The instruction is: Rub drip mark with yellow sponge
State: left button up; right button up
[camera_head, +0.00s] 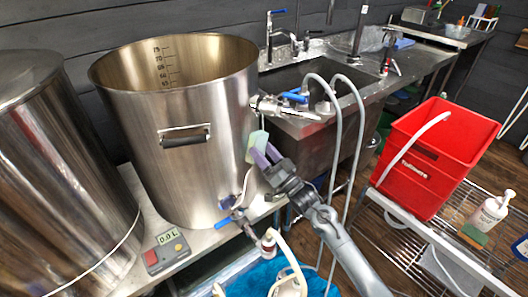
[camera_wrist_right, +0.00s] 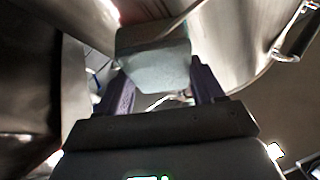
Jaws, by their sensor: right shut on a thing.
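My right gripper (camera_head: 264,157) is at the right side of the big steel kettle (camera_head: 192,118), with purple fingers. It is shut on a pale greenish sponge (camera_head: 255,143), held at the kettle wall; contact cannot be told. In the right wrist view the sponge (camera_wrist_right: 155,62) looks grey-green and sits between the two fingers (camera_wrist_right: 156,88). Its yellow colour does not show clearly. No drip mark can be made out; the sponge and gripper hide part of the wall. My left gripper is not in view.
A valve with a blue handle (camera_head: 295,97) sits above right of the sponge, and a lower tap (camera_head: 230,218) below it. Grey hoses (camera_head: 339,130) hang close to my arm. A red crate (camera_head: 425,160) and another sponge (camera_head: 473,235) are on the right rack.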

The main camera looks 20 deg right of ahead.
jog(key=shift+s+a+r+p, duration=0.1)
jog(key=shift+s+a+p, duration=0.65)
jog(key=shift+a+p, duration=0.25)
jog(key=shift+s+a+r+p, duration=0.1)
jog(key=shift+s+a+p, duration=0.65)
jog(key=shift+a, duration=0.3)
jog(key=shift+s+a+f+p, duration=0.15)
jog(key=shift+s+a+p, duration=0.3)
jog(key=shift+a, duration=0.15)
jog(key=shift+d, duration=0.1)
jog(key=shift+s+d+p, duration=0.9)
jog(key=shift+s+p, duration=0.1)
jog(key=shift+s, duration=0.2)
jog(key=shift+s+d+p, duration=0.85)
jog(key=shift+s+p, duration=0.15)
jog(key=shift+s, duration=0.2)
